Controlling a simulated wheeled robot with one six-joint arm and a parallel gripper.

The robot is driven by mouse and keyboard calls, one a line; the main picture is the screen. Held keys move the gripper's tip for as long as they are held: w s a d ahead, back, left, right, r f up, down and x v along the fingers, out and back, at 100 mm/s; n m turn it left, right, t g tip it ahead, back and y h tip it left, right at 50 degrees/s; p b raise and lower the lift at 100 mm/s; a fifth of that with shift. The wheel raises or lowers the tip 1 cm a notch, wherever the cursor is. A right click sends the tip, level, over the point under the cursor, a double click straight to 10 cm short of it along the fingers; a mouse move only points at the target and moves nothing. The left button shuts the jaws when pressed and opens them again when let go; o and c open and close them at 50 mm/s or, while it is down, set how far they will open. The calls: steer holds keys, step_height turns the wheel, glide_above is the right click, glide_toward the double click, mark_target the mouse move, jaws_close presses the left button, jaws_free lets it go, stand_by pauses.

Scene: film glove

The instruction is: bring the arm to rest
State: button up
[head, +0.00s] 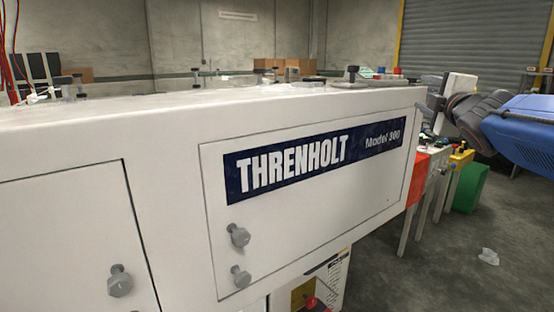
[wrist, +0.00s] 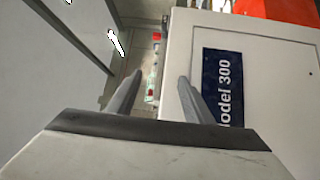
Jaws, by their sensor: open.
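My gripper (wrist: 160,76) is open in the wrist view, its two grey fingers apart with nothing between them. The white panel of the Threnholt machine (wrist: 277,60) lies just to the right of the fingers, with part of its dark blue label showing. Whether the right finger touches the panel I cannot tell. In the head view my blue arm reaches in from the right edge, near the right end of the white machine (head: 170,145). The fingers are hard to make out there.
Bolt-like grey knobs (head: 120,280) stick out of the machine's front. An orange-red block (head: 417,178) and a green box (head: 471,188) stand past its right end. Crumpled clear plastic (head: 488,257) lies on the floor. The floor at the lower right is mostly open.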

steer(key=s+a+f+m+g, duration=0.3)
steer(key=s+f+m+g, duration=0.1)
steer(key=s+f, duration=0.6)
steer(key=s+a+f+m+g+y, duration=0.1)
steer(key=s+a+f+m+g, duration=0.2)
steer(key=s+f, duration=0.8)
steer(key=s+a+f+m+g, duration=0.3)
steer(key=s+f+m+g, duration=0.4)
steer(key=f, duration=1.2)
steer(key=s+m, duration=0.2)
steer(key=s, duration=0.2)
steer(key=shift+s+a+m, duration=0.15)
steer(key=shift+a+m, duration=0.05)
steer(key=shift+m, duration=0.1)
steer(key=shift+r, duration=0.1)
